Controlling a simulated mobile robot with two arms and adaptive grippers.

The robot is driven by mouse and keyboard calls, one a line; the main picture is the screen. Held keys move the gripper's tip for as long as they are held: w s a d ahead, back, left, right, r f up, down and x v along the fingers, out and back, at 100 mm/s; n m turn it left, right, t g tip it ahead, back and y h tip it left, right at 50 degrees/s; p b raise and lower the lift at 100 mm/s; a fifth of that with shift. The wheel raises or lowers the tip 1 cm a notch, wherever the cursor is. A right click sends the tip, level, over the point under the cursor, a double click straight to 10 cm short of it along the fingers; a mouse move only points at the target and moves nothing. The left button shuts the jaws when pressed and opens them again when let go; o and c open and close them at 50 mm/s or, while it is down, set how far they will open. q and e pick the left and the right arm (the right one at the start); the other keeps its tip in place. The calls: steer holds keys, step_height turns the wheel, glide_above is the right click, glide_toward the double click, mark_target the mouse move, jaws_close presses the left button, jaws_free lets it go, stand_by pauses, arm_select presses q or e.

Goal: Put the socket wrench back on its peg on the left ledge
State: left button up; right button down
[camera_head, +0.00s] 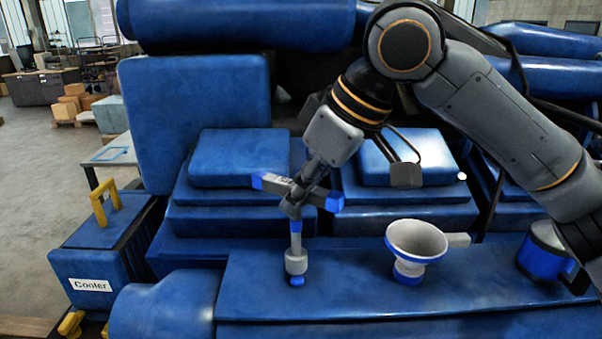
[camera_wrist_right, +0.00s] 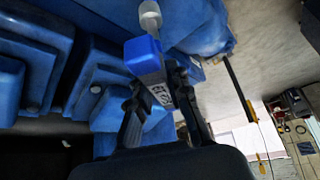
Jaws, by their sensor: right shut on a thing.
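The socket wrench has a grey crossbar with blue ends and a shaft (camera_head: 295,242) that hangs down to a pale socket. My right gripper (camera_head: 302,192) is shut on the wrench near its crossbar and holds it roughly upright. A small blue piece (camera_head: 297,281) shows directly under the socket, at the blue ledge (camera_head: 250,300). I cannot tell whether it is the peg or part of the wrench, or whether they touch. The right wrist view shows the wrench's blue part (camera_wrist_right: 142,56) between my gripper's fingers (camera_wrist_right: 163,85). My left gripper is not in view.
A white funnel (camera_head: 416,240) with a blue base stands on the ledge to the right of the wrench. A blue item (camera_head: 543,252) stands farther right. A blue Cooler box (camera_head: 95,265) with yellow handles is at the left. Blue engine blocks (camera_head: 240,158) rise behind.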

steer(key=shift+s+f, duration=0.1)
steer(key=shift+f, duration=0.05)
steer(key=shift+s, duration=0.15)
steer(key=shift+d, duration=0.1)
steer(key=shift+s, duration=0.1)
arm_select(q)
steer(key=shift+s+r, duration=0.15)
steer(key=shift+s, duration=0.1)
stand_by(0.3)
arm_select(e)
steer(key=shift+f, duration=0.1)
